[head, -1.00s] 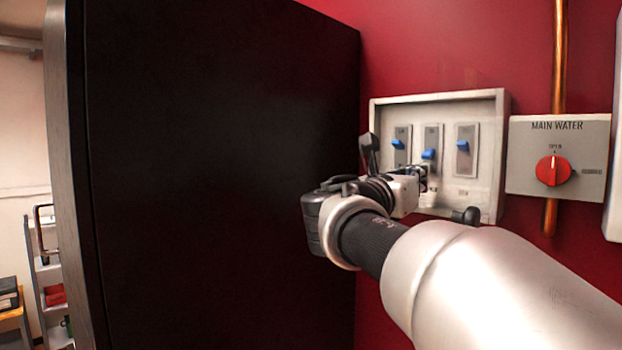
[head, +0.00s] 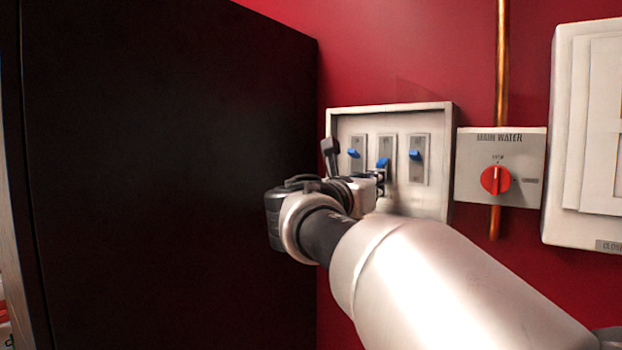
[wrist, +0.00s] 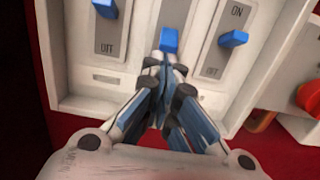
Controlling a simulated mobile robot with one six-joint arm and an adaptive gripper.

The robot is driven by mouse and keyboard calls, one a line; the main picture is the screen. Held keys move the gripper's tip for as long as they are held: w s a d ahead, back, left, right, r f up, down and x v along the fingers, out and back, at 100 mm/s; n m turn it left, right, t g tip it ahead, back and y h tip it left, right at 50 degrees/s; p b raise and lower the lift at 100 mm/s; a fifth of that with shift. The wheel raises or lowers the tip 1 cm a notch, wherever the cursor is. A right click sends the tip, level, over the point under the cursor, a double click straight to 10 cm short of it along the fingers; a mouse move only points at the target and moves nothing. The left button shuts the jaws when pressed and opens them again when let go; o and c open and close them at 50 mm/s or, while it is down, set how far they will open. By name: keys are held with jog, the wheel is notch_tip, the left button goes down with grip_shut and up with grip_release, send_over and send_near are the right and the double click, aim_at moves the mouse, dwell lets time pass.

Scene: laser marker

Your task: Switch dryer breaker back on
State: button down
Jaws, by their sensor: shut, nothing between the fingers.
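The breaker panel (head: 430,198) is a pale open-fronted box on the red wall, with three switches in a row. The middle blue lever (head: 383,163) sits lower than the left blue lever (head: 354,153) and the right blue lever (head: 415,155). My gripper (head: 381,180) is shut and empty, just below the middle lever. In the wrist view its fingertips (wrist: 164,62) point up at the middle lever (wrist: 169,40); whether they touch it I cannot tell. The fingers hide the lower part of the middle switch. The names of the breakers are not readable.
A large dark panel (head: 170,160) stands close on the left. To the right are the main water box with a red knob (head: 495,180), a copper pipe (head: 502,60) and a white wall box (head: 563,130).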

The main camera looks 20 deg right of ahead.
jog(key=shift+s+a+r+y+p, duration=0.1)
jog(key=shift+r+y+p, duration=0.2)
jog(key=shift+p, duration=0.6)
jog(key=shift+a+r+p, duration=0.1)
jog(key=shift+r+p, duration=0.05)
jog(key=shift+p, duration=0.55)
jog(key=shift+s+a+r+p, duration=0.35)
jog(key=shift+r+p, duration=0.3)
jog(key=shift+p, duration=0.5)
